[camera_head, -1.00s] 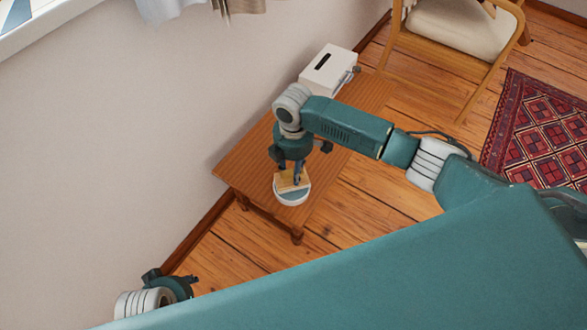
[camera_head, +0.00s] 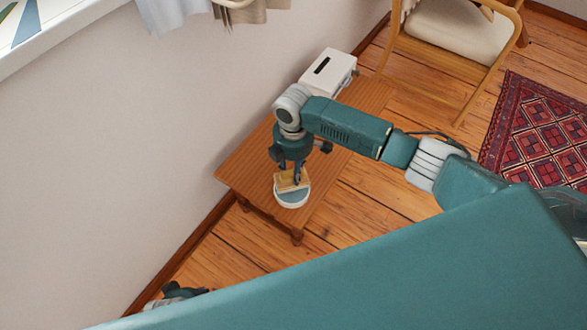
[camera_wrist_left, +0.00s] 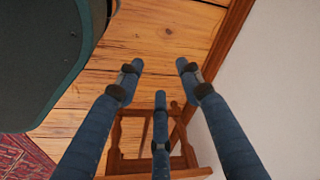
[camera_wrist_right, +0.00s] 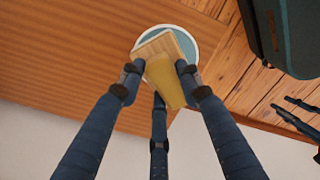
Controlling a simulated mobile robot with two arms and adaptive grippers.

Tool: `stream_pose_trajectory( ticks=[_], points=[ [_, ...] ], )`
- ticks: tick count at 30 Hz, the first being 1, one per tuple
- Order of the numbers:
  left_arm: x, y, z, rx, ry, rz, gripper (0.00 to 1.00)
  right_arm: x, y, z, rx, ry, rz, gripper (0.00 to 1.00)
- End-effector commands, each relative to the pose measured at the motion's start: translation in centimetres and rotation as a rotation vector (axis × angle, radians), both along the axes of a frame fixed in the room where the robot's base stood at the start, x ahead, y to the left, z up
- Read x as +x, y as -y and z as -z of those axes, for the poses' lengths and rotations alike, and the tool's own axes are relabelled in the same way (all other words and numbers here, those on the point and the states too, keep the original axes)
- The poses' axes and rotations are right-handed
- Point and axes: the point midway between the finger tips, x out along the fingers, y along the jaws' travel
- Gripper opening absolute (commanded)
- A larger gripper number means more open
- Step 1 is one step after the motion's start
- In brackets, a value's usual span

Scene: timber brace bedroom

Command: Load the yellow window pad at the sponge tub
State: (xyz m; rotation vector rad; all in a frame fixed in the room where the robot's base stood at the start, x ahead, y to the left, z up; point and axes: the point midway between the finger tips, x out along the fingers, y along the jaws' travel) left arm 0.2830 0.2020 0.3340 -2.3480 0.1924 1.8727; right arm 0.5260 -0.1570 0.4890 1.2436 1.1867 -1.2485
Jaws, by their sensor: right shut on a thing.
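The yellow window pad (camera_head: 288,182) has a pale wood-coloured part and a yellow part. My right gripper (camera_head: 293,172) is shut on it. The white round sponge tub (camera_head: 292,204), blue-green inside, stands on the wooden table below. The pad overlaps the tub's far half in the head view; whether they touch I cannot tell. The right wrist view shows the yellow face (camera_wrist_right: 165,82) between the fingers, with the tub (camera_wrist_right: 196,48) behind it. My left gripper (camera_head: 183,290) is mostly hidden at the lower left. In the left wrist view its fingers (camera_wrist_left: 160,75) are spread and empty.
The low wooden table (camera_head: 245,172) stands against the wall. A white box with a dark slot (camera_head: 327,72) sits at its far end. A chair (camera_head: 450,30) and a red patterned rug (camera_head: 545,130) are at the right. The table between tub and wall is bare.

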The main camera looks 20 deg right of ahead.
Motion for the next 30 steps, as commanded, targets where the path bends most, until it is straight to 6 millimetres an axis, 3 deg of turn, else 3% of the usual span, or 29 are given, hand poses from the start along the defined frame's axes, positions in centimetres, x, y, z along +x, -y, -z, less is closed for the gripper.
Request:
stream_pose_trajectory(
  ticks=[30],
  points=[
    [-4.4, -0.5, 6.8, 0.004, -0.045, 0.009, 0.37, 0.0, 0.0, -2.1, 0.0, 0.0, 0.0, 0.13]
  ],
)
